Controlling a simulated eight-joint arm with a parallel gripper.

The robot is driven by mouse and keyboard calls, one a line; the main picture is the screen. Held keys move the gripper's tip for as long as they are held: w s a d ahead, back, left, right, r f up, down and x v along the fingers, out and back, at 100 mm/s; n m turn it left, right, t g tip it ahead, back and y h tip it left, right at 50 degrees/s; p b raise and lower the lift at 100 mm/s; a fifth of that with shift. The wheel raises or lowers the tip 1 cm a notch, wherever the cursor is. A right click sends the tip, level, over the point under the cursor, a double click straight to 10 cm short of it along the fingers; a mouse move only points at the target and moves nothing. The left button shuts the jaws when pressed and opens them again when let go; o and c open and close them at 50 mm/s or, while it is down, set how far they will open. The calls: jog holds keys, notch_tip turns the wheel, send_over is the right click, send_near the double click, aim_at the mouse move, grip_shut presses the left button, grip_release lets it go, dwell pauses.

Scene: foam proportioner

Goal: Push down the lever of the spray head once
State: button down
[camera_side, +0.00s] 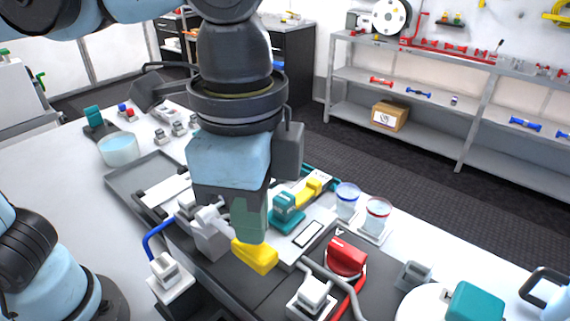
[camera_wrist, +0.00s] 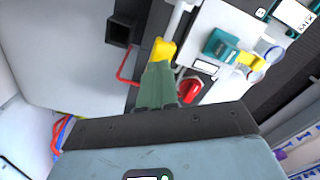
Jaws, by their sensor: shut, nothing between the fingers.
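My gripper (camera_side: 249,238) has greenish fingers, closed together and pointing down over the work. They also show in the wrist view (camera_wrist: 159,66), with nothing between them. A yellow lever-like piece (camera_side: 256,257) sits directly below and in front of the fingertips; it also shows in the wrist view (camera_wrist: 162,49), just beyond the tips. I cannot tell whether the fingers touch it. A light grey body (camera_side: 209,239) stands next to the yellow piece on the left and looks like part of the spray head. My fingers and wrist hide part of this area.
A red knob (camera_side: 346,256) sits to the right, beside hoses. A teal block (camera_side: 286,208) and a second yellow piece (camera_side: 314,188) lie behind. Two lidded jars (camera_side: 347,200) stand at the back right. A blue hose (camera_side: 157,239) curves at the left.

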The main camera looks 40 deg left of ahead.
jog(key=shift+f, duration=1.9)
jog(key=shift+r, duration=4.05)
